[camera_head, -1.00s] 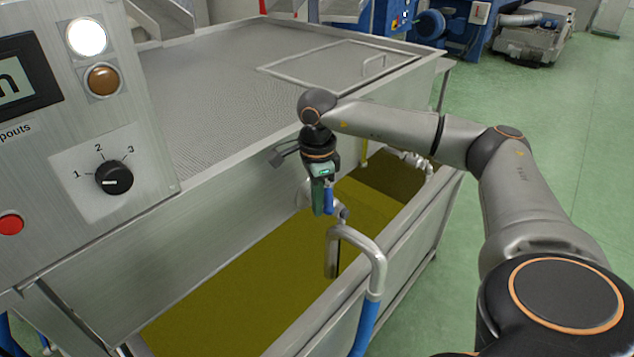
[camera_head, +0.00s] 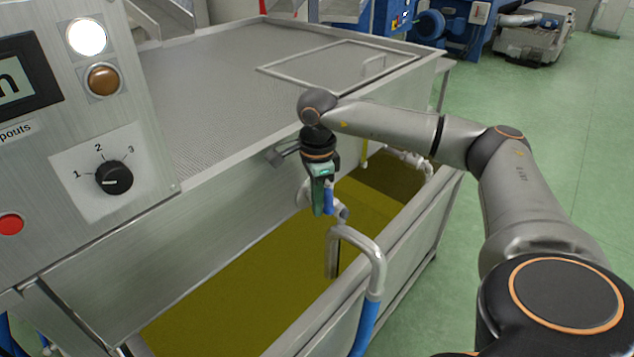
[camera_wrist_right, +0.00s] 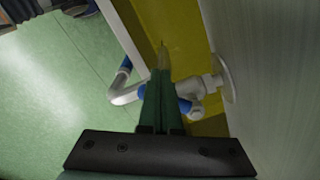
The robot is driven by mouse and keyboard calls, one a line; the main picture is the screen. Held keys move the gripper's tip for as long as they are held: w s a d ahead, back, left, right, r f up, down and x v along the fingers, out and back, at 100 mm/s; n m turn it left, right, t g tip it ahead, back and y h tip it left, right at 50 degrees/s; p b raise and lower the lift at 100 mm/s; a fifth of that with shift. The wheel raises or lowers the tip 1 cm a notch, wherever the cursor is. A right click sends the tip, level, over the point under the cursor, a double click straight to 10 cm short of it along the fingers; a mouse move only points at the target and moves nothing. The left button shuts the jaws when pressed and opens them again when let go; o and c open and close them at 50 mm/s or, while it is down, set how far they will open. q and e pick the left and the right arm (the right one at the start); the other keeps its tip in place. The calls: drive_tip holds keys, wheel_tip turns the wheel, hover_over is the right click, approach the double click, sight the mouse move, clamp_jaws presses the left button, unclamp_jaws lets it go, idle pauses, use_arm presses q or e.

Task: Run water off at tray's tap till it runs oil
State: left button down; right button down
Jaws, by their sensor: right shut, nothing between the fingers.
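The tap (camera_head: 341,211), pale metal with a blue handle (camera_head: 328,199), sticks out from a round flange on the steel wall (camera_head: 235,215). Below it lies a long steel trough (camera_head: 400,238) with yellow-green liquid (camera_head: 235,285). My right gripper (camera_head: 319,211) points down with green fingers, shut and empty, right at the blue handle. In the right wrist view the closed fingers (camera_wrist_right: 160,80) overlap the tap (camera_wrist_right: 205,87) and its blue handle (camera_wrist_right: 182,104); I cannot tell if they touch. Whether liquid runs from the tap cannot be seen. My left gripper is out of view.
A bent steel pipe (camera_head: 372,255) with a blue hose (camera_head: 364,330) hooks over the trough's near edge. A control panel with a dial (camera_head: 114,177) stands at left. Another small valve (camera_head: 412,160) is at the far end. Green floor (camera_head: 560,150) is clear at right.

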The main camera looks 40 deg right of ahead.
drive_tip(key=s+d, duration=0.3)
drive_tip(key=d, duration=0.2)
drive_tip(key=shift+s+d, duration=0.2)
drive_tip(key=shift+d, duration=0.15)
drive_tip(key=shift+d+r, duration=0.1)
drive_tip(key=shift+r, duration=0.05)
wheel_tip(320, 180, up, 6)
drive_tip(key=p, duration=0.5)
drive_tip(key=shift+a, duration=0.2)
